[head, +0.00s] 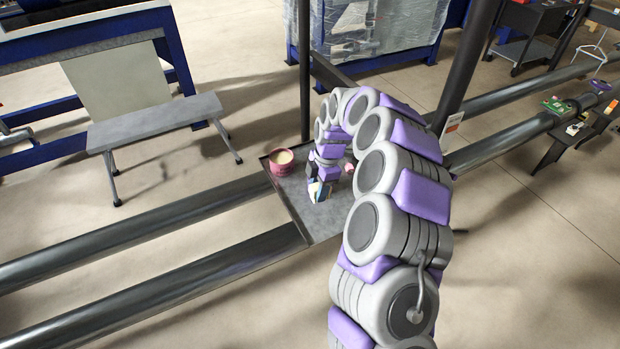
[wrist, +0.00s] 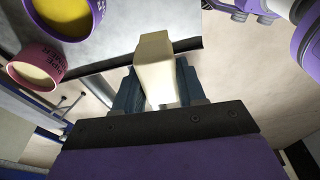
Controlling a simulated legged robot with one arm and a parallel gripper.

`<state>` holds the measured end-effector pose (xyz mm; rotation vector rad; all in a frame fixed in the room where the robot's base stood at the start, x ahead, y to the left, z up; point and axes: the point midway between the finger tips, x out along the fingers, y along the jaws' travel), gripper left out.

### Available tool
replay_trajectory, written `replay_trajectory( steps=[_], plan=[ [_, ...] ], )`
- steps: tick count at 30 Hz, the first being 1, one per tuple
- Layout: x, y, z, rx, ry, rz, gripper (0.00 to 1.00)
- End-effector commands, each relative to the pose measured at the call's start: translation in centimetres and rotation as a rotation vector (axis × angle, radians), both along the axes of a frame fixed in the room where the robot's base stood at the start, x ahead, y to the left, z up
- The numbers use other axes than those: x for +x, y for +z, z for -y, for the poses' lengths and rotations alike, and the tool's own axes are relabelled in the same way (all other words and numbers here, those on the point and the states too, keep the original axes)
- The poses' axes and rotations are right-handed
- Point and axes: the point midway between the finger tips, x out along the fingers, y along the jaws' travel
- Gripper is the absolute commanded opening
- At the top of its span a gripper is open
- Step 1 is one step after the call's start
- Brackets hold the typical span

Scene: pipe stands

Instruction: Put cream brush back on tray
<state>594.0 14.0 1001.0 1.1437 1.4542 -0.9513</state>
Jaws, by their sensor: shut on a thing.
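The cream brush (wrist: 155,65) is between the jaws of my gripper (wrist: 156,88) in the wrist view, its pale block-like part sticking out past the fingers. In the head view my gripper (head: 318,190) is over the grey tray (head: 322,224), near its middle. My gripper is shut on the brush. The arm hides part of the tray's right side, and I cannot tell whether the brush touches the tray.
A pink pot with pale contents (head: 281,162) stands at the tray's left corner; the wrist view shows a pink pot (wrist: 38,65) beside a purple pot (wrist: 70,15). Dark posts (head: 304,70) rise behind the tray. Large pipes (head: 150,225) run left. The tray's front part is clear.

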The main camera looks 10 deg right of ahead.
Motion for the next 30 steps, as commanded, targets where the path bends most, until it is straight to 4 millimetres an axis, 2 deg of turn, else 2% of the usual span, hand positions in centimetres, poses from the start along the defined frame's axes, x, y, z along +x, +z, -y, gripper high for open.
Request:
replay_trajectory(
  steps=[6, 23, 30],
  plan=[
    [-1.3, -0.6, 1.1, -0.043, 0.067, 0.011, 0.00],
    [-1.3, -0.5, 1.2, -0.047, 0.073, 0.010, 0.00],
    [-1.4, -2.5, 1.2, -0.047, 0.074, 0.007, 0.00]
  ],
)
